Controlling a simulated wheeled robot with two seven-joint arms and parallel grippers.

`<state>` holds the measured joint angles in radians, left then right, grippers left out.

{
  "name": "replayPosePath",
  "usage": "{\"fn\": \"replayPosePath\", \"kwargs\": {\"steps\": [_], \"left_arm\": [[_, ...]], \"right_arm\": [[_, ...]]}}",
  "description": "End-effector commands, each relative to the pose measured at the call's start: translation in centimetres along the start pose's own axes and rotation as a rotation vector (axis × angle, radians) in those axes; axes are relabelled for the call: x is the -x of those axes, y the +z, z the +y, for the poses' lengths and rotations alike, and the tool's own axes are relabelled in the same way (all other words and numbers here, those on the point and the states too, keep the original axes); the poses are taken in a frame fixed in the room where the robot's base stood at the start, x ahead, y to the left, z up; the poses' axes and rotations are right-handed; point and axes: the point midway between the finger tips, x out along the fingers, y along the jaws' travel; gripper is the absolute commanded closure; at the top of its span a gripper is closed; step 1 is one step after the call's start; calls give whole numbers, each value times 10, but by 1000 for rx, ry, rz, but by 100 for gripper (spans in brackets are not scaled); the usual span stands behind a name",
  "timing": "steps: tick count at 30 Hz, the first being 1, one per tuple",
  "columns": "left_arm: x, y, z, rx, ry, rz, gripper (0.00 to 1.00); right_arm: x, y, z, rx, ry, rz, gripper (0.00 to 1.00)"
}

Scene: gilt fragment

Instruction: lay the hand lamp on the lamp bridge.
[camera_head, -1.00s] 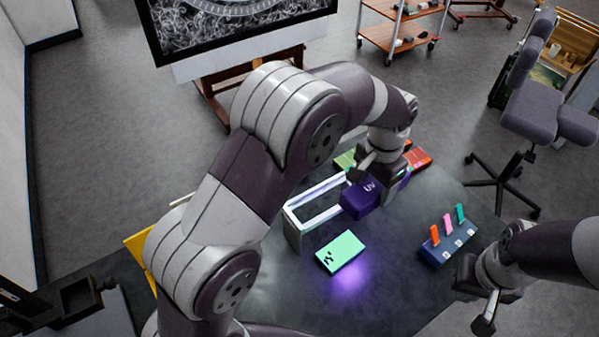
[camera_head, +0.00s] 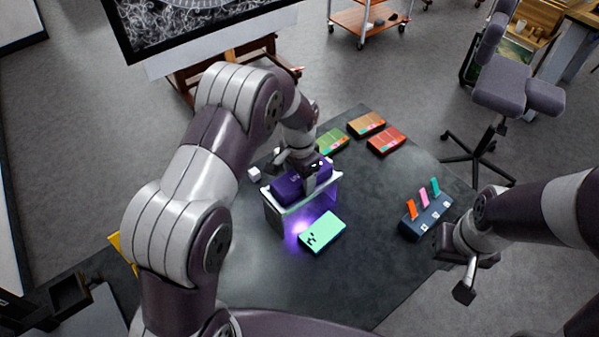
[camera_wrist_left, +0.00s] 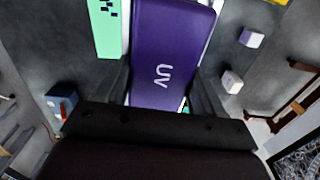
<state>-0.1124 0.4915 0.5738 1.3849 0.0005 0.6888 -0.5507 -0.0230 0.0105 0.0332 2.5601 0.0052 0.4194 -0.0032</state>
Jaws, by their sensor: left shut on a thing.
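The hand lamp (camera_head: 287,187) is a purple block marked UV, and it fills the middle of the left wrist view (camera_wrist_left: 165,50). My left gripper (camera_head: 310,176) is shut on it from above. The lamp bridge (camera_head: 309,202) is a low stand with pale rails and grey end legs. The lamp lies along the rails, at or just above their height; I cannot tell whether it rests on them. My right gripper (camera_head: 470,272) is empty and open at the table's right edge.
A mint-green card block (camera_head: 322,232) lies in front of the bridge. A dark rack (camera_head: 427,217) with coloured sticks stands to the right. Green, orange and red boxes (camera_head: 386,140) lie behind. Small white blocks (camera_wrist_left: 251,38) are near the bridge. The table's front is clear.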

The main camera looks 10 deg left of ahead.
Motion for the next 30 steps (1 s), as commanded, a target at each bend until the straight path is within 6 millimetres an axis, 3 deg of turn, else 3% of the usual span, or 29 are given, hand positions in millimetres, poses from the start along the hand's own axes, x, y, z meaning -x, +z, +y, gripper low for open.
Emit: {"fn": "replayPosePath", "kwargs": {"steps": [13, 14, 15, 16, 24, 26, 30], "left_arm": [[-10, 1, 1, 1, 2, -3, 74], [-11, 1, 1, 1, 3, -5, 25], [-11, 2, 2, 1, 4, -6, 12], [-11, 2, 2, 1, 5, -7, 6], [-12, 4, 4, 0, 9, -14, 6], [-3, 4, 4, 0, 9, -14, 6], [25, 2, 2, 0, 4, -6, 6]], "right_arm": [[-6, 1, 0, 0, 0, 0, 100], [-6, 1, 0, 0, 0, 0, 100], [-6, 1, 0, 0, 0, 0, 100], [-6, 1, 0, 0, 0, 0, 100], [-4, 0, 0, 0, 0, 0, 100], [1, 0, 0, 0, 0, 0, 100], [-12, 2, 0, 0, 0, -1, 100]]}}
